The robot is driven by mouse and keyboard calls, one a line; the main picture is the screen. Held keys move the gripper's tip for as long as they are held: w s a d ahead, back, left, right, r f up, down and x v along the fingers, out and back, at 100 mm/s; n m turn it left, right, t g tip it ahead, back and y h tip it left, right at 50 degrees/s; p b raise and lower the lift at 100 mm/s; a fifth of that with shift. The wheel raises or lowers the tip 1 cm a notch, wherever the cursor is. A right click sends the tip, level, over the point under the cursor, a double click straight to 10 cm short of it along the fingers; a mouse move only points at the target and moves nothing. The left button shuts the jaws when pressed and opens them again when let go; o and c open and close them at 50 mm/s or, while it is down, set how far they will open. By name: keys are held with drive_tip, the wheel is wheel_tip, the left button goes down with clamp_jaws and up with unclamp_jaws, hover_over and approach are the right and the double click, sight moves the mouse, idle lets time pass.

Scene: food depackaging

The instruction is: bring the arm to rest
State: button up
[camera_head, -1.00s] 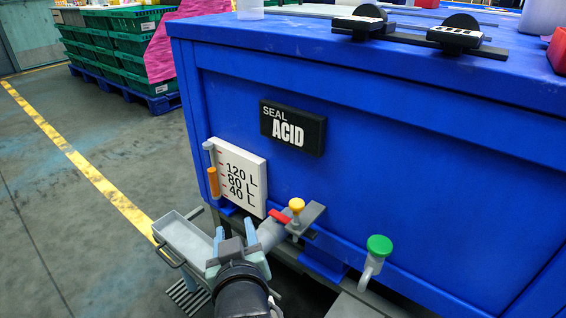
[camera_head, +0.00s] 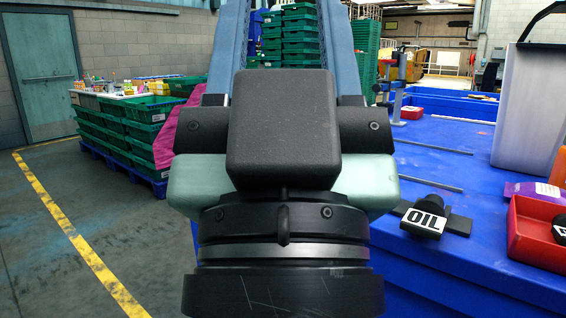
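My gripper (camera_head: 286,30) fills the middle of the camera_head view, seen from behind and close up. Its two blue-grey fingers point up and away, well apart, with their tips at or past the top edge of the picture. Background crates show in the gap between them, and nothing is held there. The black and pale green gripper body hides part of the blue table behind it.
A blue table (camera_head: 440,170) stands at the right. On it are an OIL-labelled black part (camera_head: 424,216), a red bin (camera_head: 530,240) and a tall grey-white container (camera_head: 530,105). Green crates (camera_head: 125,125) stand at the left. The floor at the lower left is clear.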

wheel_tip(320, 180, up, 28)
drive_tip(key=p, duration=2.5)
drive_tip(key=shift+p, duration=0.4)
drive_tip(key=shift+r, duration=0.1)
